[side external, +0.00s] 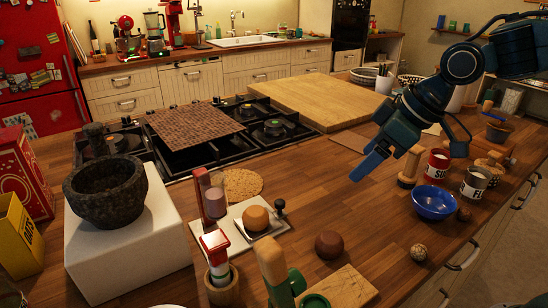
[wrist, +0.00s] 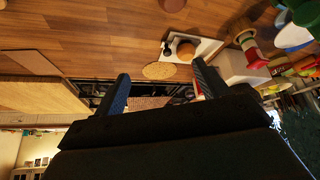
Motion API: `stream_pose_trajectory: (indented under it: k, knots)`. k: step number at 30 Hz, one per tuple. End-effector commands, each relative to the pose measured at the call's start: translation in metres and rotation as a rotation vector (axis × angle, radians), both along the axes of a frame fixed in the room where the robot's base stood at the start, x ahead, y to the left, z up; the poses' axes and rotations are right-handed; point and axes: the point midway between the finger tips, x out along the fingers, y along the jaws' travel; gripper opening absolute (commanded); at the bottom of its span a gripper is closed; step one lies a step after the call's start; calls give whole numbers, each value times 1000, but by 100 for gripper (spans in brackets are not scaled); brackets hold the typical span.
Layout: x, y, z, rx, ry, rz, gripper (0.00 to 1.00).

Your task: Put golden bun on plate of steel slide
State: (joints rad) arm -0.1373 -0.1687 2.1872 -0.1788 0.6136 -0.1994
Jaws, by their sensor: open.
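A round golden-tan bun (side external: 255,217) sits on a small square raised plate (side external: 270,232) of the pale steel slide (side external: 226,247), on the wooden counter. A dark knob stands at the plate's right, and a post with a reddish block at its left. The bun (wrist: 186,50) and slide (wrist: 207,46) also show in the wrist view. My gripper (side external: 408,167) is open and empty, above the counter to the right of the slide and well apart from the bun. Its two blue fingers show in the wrist view (wrist: 161,68) with nothing between them.
A brown ball (side external: 329,245) and a speckled ball (side external: 418,252) lie in front. A blue bowl (side external: 434,203) and tins are at right. A stone mortar (side external: 105,190) stands on a white block at left. The hob (side external: 280,130) is behind; the counter's middle is clear.

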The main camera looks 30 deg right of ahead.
Motion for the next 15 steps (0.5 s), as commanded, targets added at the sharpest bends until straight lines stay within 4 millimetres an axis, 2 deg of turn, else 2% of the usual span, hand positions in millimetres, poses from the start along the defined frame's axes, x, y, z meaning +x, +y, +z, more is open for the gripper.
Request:
stream_pose_trajectory:
  k: [6,15]
  knots:
    - [-54,-35,13,-5,6,-145,73]
    - [-126,-71,11,2,21,-346,73]
